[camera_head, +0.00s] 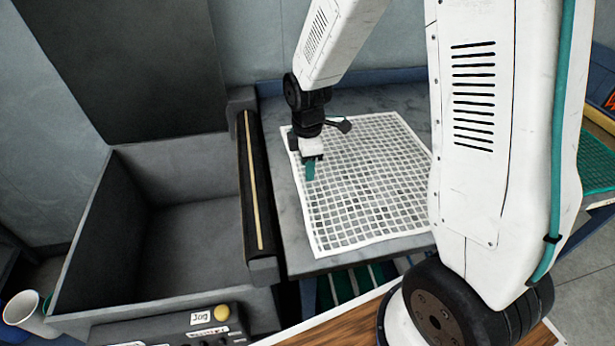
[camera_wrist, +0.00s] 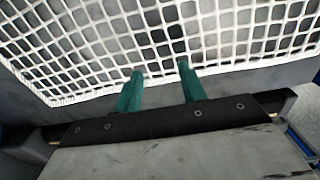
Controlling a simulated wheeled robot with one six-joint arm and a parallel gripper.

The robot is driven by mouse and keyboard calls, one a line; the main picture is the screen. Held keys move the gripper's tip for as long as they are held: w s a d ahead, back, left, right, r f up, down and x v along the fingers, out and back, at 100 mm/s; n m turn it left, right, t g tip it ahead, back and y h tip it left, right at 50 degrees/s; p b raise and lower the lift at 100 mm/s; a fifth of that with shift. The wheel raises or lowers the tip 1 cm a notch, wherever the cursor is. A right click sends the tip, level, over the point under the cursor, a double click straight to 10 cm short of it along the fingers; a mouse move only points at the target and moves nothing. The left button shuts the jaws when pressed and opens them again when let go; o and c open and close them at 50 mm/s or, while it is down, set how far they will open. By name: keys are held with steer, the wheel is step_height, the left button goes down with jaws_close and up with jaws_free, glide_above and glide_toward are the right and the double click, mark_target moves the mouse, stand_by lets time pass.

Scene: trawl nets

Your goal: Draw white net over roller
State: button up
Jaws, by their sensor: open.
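The white net (camera_head: 375,185) lies flat and spread on a grey table, right of the roller. The roller (camera_head: 254,190) is dark with a pale yellow stripe along it and lies between the table and a grey bin. No net lies across it. My gripper (camera_head: 310,176) is over the net's left part, near the edge facing the roller. In the wrist view my gripper (camera_wrist: 160,68) has its two green fingers apart with nothing held between them. The net's mesh (camera_wrist: 210,30) fills the top of that view, by the fingertips. Whether the fingertips touch it, I cannot tell.
The deep grey bin (camera_head: 100,215) left of the roller looks empty. A control panel (camera_head: 190,330) with a yellow button and a "Jog" label stands in front of it. A white cup (camera_head: 30,313) is at far left. Green netting (camera_head: 597,165) lies at far right.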

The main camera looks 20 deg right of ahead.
steer(key=shift+f, duration=0.95)
steer(key=shift+s, duration=0.1)
jaws_close()
step_height(320, 180, up, 7)
